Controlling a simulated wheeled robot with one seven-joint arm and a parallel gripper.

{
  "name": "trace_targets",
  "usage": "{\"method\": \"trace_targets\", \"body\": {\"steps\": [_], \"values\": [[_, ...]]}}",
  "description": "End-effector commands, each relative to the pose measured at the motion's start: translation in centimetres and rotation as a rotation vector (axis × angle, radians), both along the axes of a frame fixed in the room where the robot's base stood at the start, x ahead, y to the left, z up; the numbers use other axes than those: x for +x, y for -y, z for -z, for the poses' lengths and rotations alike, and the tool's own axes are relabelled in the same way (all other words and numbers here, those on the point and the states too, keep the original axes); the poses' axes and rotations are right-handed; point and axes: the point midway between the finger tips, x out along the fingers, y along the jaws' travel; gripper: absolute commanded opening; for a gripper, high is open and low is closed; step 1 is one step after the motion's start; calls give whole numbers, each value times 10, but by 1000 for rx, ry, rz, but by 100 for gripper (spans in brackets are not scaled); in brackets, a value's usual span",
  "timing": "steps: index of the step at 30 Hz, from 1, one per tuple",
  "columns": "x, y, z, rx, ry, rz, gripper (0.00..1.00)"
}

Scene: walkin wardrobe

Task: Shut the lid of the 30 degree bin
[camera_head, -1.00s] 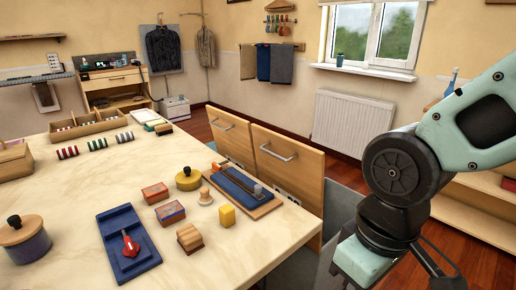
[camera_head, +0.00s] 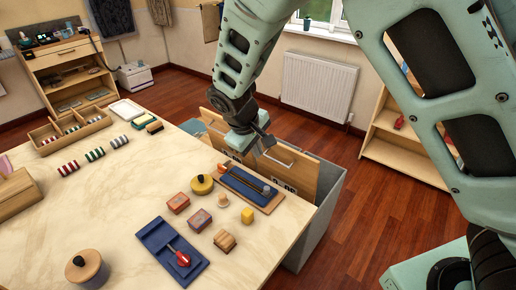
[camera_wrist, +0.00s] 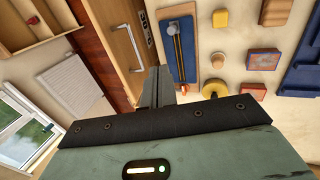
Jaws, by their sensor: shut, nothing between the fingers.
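Two wooden bin lids stand raised side by side along the table's far right edge: a left lid (camera_head: 214,123) and a right lid (camera_head: 304,174). A grey bin body (camera_head: 325,222) shows below the right lid. My gripper (camera_head: 266,147) is shut and empty, over the lids' upper edges near where they meet, partly hiding them. In the wrist view my fingers (camera_wrist: 158,86) point at the space beside a handled lid (camera_wrist: 106,60); contact is unclear.
The table (camera_head: 110,215) holds a blue tray with a red-handled tool (camera_head: 178,253), a long blue board (camera_head: 248,187), a yellow round tin (camera_head: 202,184) and small blocks. A radiator (camera_head: 318,88) and shelf (camera_head: 400,150) stand beyond open floor.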

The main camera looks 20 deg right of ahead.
Motion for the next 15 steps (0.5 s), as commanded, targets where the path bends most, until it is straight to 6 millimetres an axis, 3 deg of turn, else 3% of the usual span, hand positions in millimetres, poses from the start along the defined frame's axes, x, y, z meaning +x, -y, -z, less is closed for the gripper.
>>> {"method": "trace_targets", "body": {"steps": [5, 15], "values": [[4, 7, 20, -4, -4, 1, 0], [18, 27, 82, -4, -5, 0, 0]]}}
